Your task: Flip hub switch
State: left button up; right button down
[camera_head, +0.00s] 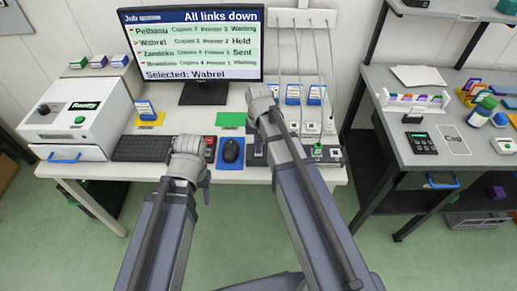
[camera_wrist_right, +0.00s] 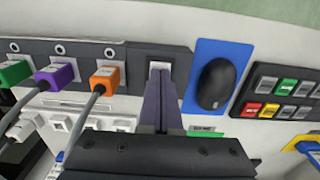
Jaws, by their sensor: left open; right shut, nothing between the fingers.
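The hub is a dark strip on the white desk, right of the mouse; it shows in the head view (camera_head: 336,158) and, turned round, in the right wrist view (camera_wrist_right: 136,57). Green (camera_wrist_right: 14,73), purple (camera_wrist_right: 56,76) and orange (camera_wrist_right: 106,79) plugs sit along it. A pale switch (camera_wrist_right: 159,67) is at its end beside the mouse mat. My right gripper (camera_wrist_right: 158,92) is shut and empty, its fingertips right at the switch; contact is unclear. In the head view my right wrist (camera_head: 262,105) covers part of the hub. My left gripper (camera_head: 187,150) is open above the desk's front edge, near the keyboard.
The monitor (camera_head: 192,45) reads "All links down". A mouse (camera_head: 231,150) on a blue mat, a keyboard (camera_head: 150,148) and a button pad (camera_wrist_right: 279,92) are close by. Cables hang behind the hub. A printer (camera_head: 75,120) stands left; a grey side table (camera_head: 440,150) stands right.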

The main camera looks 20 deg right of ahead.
notch_tip(320, 180, up, 7)
jog(key=p, duration=0.6)
jog(key=shift+f, duration=0.2)
jog(key=shift+a, duration=0.1)
jog(key=s+a+n+h, duration=0.1)
jog(key=s+a+n, duration=0.6)
jog(key=s+a, duration=0.3)
jog(key=s, duration=0.4)
jog(key=shift+s+a, duration=0.15)
